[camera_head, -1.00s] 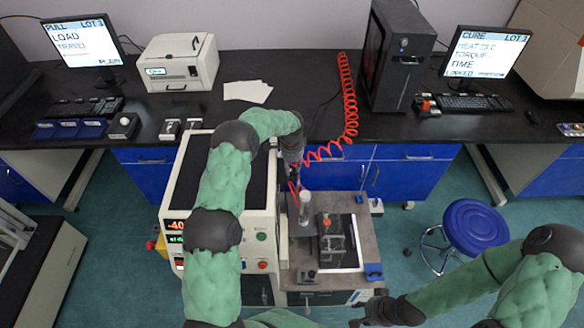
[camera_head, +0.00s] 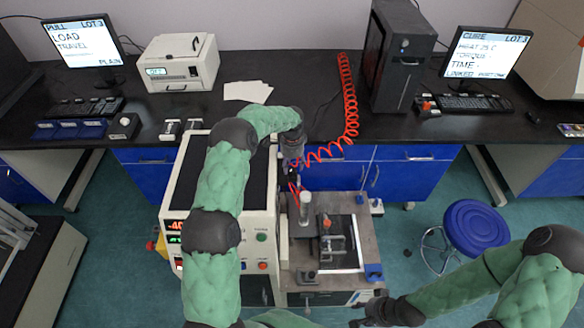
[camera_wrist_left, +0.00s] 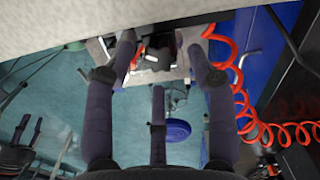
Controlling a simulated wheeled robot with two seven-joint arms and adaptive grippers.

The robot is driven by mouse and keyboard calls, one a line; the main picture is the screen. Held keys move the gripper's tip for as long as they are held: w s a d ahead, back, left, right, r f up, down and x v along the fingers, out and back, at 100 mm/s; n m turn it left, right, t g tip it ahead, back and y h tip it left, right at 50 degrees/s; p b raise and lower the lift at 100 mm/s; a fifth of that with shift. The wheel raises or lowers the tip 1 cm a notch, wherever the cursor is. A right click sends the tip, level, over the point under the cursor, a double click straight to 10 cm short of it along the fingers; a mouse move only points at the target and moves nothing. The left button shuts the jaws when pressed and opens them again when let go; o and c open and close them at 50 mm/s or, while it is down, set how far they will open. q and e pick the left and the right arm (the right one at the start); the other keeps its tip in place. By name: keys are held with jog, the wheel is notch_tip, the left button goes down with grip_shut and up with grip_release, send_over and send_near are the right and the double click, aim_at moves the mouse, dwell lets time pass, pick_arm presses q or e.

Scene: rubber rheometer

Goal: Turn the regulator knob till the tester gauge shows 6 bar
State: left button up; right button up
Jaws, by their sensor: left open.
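My left gripper (camera_head: 293,168) reaches down behind the tester, beside the press table. Its fingers (camera_wrist_left: 160,60) are spread apart in the left wrist view. A dark part, apparently the regulator with its knob (camera_wrist_left: 163,50), shows between and beyond the fingertips; I cannot tell whether they touch it. In the head view the gripper and arm largely hide this spot. No gauge dial can be read in either view. The white tester (camera_head: 262,215) has lit red and green displays, partly behind my left arm. My right gripper (camera_head: 368,308) is low at front, empty, its fingers apart.
A red coiled hose (camera_head: 350,110) hangs from the bench beside the left gripper and runs close to its fingers. The metal press table (camera_head: 362,225) carries a post and clamp. A blue stool (camera_head: 474,225) stands at right. Open floor lies around the stool.

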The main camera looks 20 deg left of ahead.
aim_at(292, 169)
pick_arm(q)
notch_tip(292, 169, up, 10)
dwell(0.4)
jog(key=shift+f, duration=0.1)
dwell(1.1)
notch_tip(292, 169, down, 12)
jog(key=n+p, duration=0.1)
jog(key=n, duration=0.9)
jog(key=shift+r, duration=0.2)
grip_shut()
